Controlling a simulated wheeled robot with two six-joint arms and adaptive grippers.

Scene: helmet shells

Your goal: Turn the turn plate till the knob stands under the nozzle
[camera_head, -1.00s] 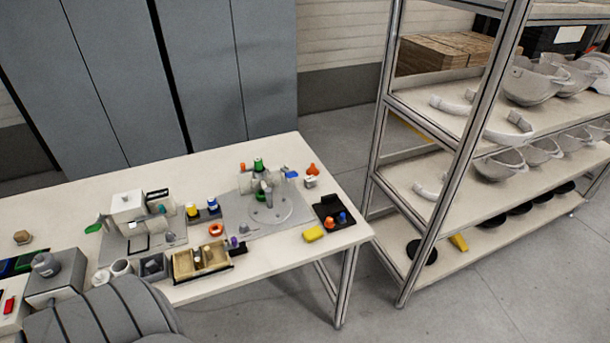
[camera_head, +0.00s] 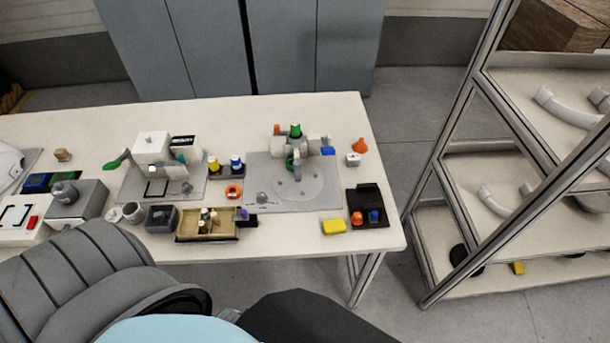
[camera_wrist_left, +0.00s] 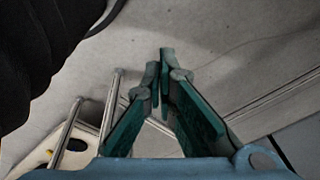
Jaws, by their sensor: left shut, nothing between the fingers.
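The turn plate (camera_head: 312,192) is a pale round disc with small dark spots, set on a grey base (camera_head: 262,178) at the right part of the table. A grey and green fixture (camera_head: 294,146) stands over its back part; the nozzle cannot be told apart clearly from the fixture's other parts. A small grey piece (camera_head: 262,197) at the plate's left front may be a knob, but it is too small to tell. My left gripper (camera_wrist_left: 166,98) shows in the left wrist view with green fingers shut and empty, above the floor and away from the plate. My right gripper is not seen.
The white table (camera_head: 285,235) also holds a wooden tray (camera_head: 190,236), a yellow block (camera_head: 334,226), a black holder (camera_head: 367,208) and an orange ring (camera_head: 233,191). A metal shelf (camera_head: 470,285) stands to the right, with floor between.

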